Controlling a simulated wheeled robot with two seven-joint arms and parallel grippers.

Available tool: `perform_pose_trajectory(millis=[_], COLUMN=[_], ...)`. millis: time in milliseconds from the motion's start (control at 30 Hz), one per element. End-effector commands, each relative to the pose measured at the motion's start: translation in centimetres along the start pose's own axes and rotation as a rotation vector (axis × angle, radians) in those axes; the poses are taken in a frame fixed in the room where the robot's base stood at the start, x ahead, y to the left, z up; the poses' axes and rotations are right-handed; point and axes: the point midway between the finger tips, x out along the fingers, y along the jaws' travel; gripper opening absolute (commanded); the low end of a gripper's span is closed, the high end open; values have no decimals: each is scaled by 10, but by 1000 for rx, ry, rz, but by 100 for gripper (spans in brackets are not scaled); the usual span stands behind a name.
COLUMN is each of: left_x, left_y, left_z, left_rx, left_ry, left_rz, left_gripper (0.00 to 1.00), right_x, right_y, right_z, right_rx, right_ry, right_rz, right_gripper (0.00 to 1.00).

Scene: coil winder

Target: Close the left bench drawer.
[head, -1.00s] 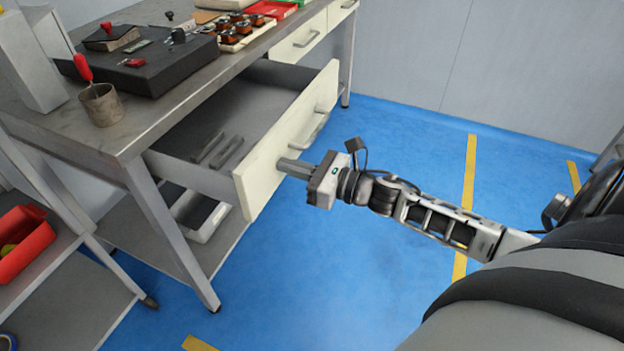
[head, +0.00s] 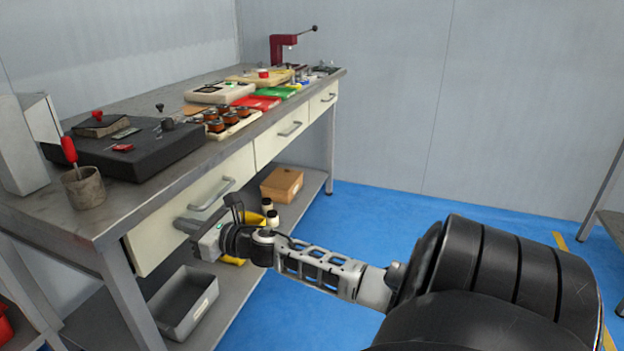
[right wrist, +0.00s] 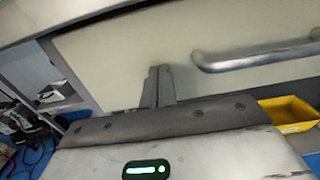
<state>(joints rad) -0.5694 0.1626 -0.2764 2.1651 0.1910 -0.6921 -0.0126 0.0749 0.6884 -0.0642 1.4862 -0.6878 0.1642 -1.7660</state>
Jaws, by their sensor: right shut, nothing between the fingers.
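The left bench drawer shows as a cream front (head: 165,222) with a grey bar handle (head: 212,194). Its front looks flush with the neighbouring drawer fronts, and no drawer interior shows. My right gripper (head: 184,226) is shut and empty, its fingertips against or very close to the drawer front, below and left of the handle. In the right wrist view the shut fingertips (right wrist: 158,72) point at the cream front (right wrist: 110,60), with the handle (right wrist: 255,58) to their right. My left gripper is not in view.
The bench top (head: 140,205) holds a cup with a red-handled tool (head: 84,187), a black block (head: 130,150) and several coils (head: 228,122). The shelf below holds a grey tray (head: 183,305), a cardboard box (head: 282,185) and small bottles. Blue floor at right is open.

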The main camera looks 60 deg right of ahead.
Motion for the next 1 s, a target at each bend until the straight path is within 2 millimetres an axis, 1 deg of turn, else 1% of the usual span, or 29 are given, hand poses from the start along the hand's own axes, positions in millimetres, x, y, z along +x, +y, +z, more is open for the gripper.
perform_pose_trajectory(millis=[100, 233, 733, 867, 1000], left_x=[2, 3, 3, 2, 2], left_y=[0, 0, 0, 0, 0], left_z=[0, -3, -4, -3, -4], left_rx=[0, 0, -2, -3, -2], left_ry=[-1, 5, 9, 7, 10], left_rz=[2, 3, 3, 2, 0], left_gripper=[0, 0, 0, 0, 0], right_x=[1, 3, 5, 0, -12], right_y=[-5, -6, -3, 0, 6], right_z=[0, 1, 2, 2, 1], right_rx=[0, 1, 2, 2, 0], right_ry=[0, -1, -4, -3, -1], right_rz=[-10, -13, -8, -2, 14], right_gripper=[0, 0, 0, 0, 0])
